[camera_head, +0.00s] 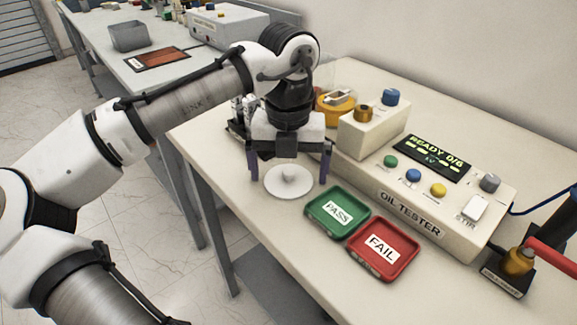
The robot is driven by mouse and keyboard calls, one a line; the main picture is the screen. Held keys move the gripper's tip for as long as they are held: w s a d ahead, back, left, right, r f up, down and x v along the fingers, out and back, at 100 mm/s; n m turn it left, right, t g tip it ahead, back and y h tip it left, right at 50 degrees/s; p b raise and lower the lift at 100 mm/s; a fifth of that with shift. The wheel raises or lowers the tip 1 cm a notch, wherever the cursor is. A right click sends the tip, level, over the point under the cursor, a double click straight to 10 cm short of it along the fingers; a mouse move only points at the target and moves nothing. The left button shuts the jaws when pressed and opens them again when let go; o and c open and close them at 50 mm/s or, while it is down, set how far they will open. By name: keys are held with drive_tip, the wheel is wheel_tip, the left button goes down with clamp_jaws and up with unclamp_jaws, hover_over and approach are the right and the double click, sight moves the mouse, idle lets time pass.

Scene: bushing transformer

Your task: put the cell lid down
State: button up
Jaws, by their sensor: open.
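The cell lid (287,184) is a white disc with a small knob in its middle. It lies flat on the cream table, left of the green PASS tray. My gripper (289,175) is directly above it, pointing down. Its two dark fingers are spread wide, one at each side of the lid. The fingers look apart from the knob, and nothing shows between them but the lid. Whether a fingertip touches the lid's rim or the table, I cannot tell.
The green PASS tray (337,212) and red FAIL tray (382,248) lie right of the lid. The oil tester (430,190) stands behind them, with a yellow round part (336,108) at its left. A red-handled item (518,262) is at the far right. The table's front edge is close by.

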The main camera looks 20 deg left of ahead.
sight(288, 171)
wheel_tip(288, 171, up, 12)
drive_tip(key=p, duration=0.1)
drive_tip(key=shift+r, duration=0.15)
idle(0.3)
